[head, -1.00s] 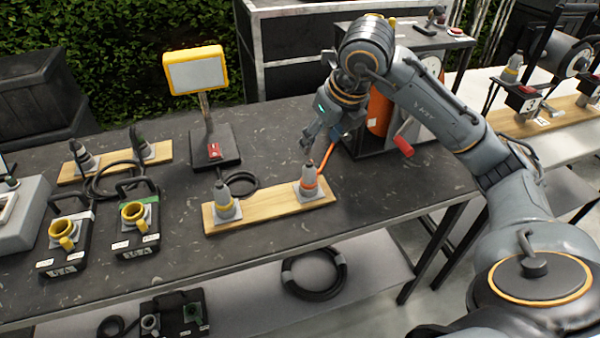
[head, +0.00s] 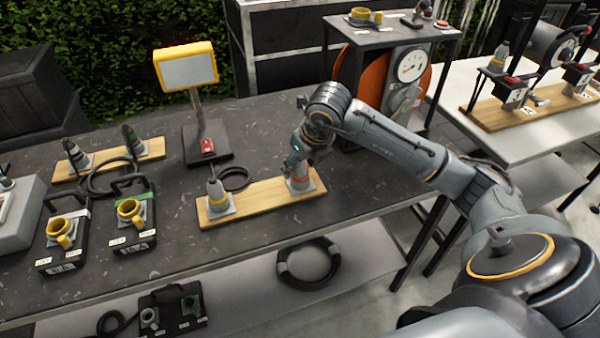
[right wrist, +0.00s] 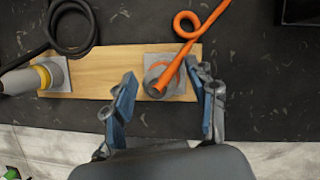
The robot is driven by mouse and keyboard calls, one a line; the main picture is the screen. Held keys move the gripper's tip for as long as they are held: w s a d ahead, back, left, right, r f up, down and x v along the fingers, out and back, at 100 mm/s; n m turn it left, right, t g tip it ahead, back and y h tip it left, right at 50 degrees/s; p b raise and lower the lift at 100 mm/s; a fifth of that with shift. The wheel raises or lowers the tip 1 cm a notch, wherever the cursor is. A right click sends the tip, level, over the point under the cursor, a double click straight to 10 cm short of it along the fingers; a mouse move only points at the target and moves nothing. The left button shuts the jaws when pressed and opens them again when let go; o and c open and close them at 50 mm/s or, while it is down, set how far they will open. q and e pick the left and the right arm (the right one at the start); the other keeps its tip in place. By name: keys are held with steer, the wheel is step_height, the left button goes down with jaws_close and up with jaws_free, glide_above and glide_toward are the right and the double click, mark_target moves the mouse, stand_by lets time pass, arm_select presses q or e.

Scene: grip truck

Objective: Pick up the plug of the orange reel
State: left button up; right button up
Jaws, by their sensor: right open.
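The plug with an orange band (head: 301,184) stands upright on the right end of a wooden board (head: 256,199) in the head view. It also shows in the right wrist view (right wrist: 163,76), with an orange cable (right wrist: 190,37) leading from it. My right gripper (head: 297,160) is directly above and around the plug's upper part. In the right wrist view its two blue-padded fingers (right wrist: 163,77) are open, one on each side of the plug, with gaps. The orange reel (head: 349,72) stands at the back right, partly behind my arm. My left gripper is not in view.
A yellow-banded plug (head: 218,197) stands on the board's left end. A yellow-framed lamp (head: 186,68) stands behind it. Two boxes with yellow sockets (head: 129,212) are at left. The table's front edge runs close to the board.

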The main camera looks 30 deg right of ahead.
jaws_close()
steer(key=shift+r, duration=0.1)
